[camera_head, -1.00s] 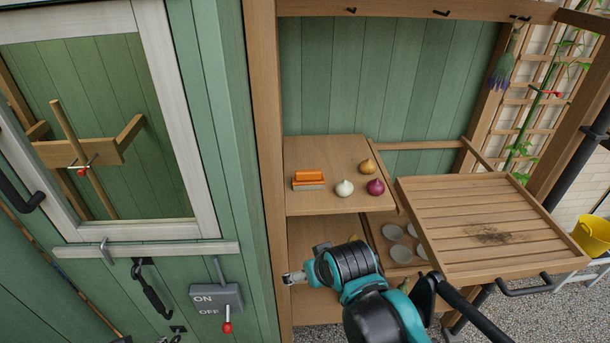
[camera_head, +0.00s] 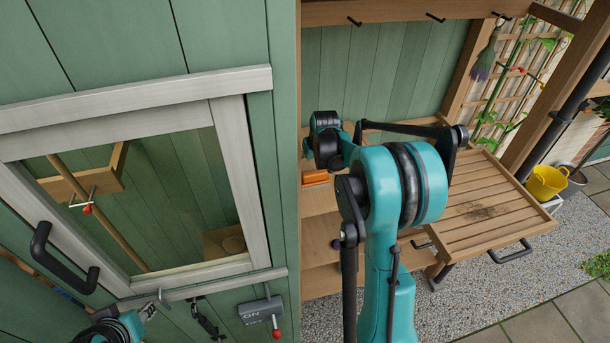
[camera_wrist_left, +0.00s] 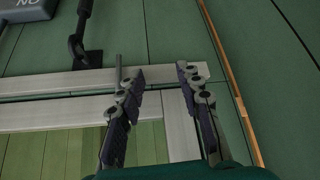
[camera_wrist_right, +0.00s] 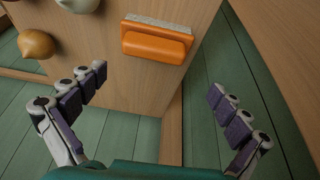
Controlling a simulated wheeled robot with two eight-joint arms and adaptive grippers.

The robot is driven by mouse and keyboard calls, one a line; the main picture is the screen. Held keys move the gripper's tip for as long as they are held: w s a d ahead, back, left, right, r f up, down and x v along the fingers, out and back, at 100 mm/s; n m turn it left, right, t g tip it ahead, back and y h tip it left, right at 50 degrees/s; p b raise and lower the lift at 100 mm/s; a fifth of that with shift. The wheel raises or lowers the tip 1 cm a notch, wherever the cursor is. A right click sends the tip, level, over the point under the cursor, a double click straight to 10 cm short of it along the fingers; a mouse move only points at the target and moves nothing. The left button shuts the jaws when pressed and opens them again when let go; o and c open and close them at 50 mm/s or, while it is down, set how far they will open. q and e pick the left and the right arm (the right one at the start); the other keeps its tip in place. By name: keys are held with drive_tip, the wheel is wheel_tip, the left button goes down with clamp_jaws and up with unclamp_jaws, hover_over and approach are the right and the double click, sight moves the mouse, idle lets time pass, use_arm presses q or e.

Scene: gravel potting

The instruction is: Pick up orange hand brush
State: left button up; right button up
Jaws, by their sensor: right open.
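The orange hand brush (camera_wrist_right: 156,44) lies on the wooden shelf (camera_wrist_right: 120,90), pale bristles showing along one long side. It is at the upper middle of the right wrist view. In the head view part of the brush (camera_head: 314,178) shows left of my right arm, which hides much of the shelf. My right gripper (camera_wrist_right: 157,80) is open and empty, its fingers apart, with the brush ahead of the gap between them; they do not touch it. My left gripper (camera_wrist_left: 160,72) is open and empty in front of the green door's white-framed window.
An onion (camera_wrist_right: 36,44) lies on the shelf beside the brush, with other bulbs at the view's edge. A slatted wooden tray (camera_head: 485,205) stands out on the right. A switch box (camera_head: 260,310) and a door latch (camera_head: 205,318) are near my left gripper.

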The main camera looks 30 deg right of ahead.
sight(315, 173)
drive_tip(key=f, duration=0.1)
drive_tip(key=d+f, duration=0.1)
drive_tip(key=f, duration=0.1)
drive_tip(key=shift+s+d+f, duration=0.1)
drive_tip(key=shift+s+d, duration=0.1)
drive_tip(key=shift+s, duration=0.15)
drive_tip(key=shift+w+a+f, duration=0.1)
drive_tip(key=shift+w+f, duration=0.25)
drive_tip(key=shift+f, duration=0.25)
drive_tip(key=shift+w+a+f, duration=0.1)
drive_tip(key=shift+w+f, duration=0.25)
drive_tip(key=shift+f, duration=0.2)
drive_tip(key=shift+w+d+f, duration=0.1)
drive_tip(key=shift+w+f, duration=0.05)
drive_tip(key=shift+f, duration=0.15)
drive_tip(key=shift+d, duration=0.1)
drive_tip(key=shift+s+r, duration=0.1)
drive_tip(key=shift+s, duration=0.15)
drive_tip(key=shift+c, duration=0.6)
drive_tip(key=c, duration=1.2)
drive_tip(key=shift+w, duration=0.1)
drive_tip(key=shift+c, duration=0.2)
drive_tip(key=shift+r, duration=0.1)
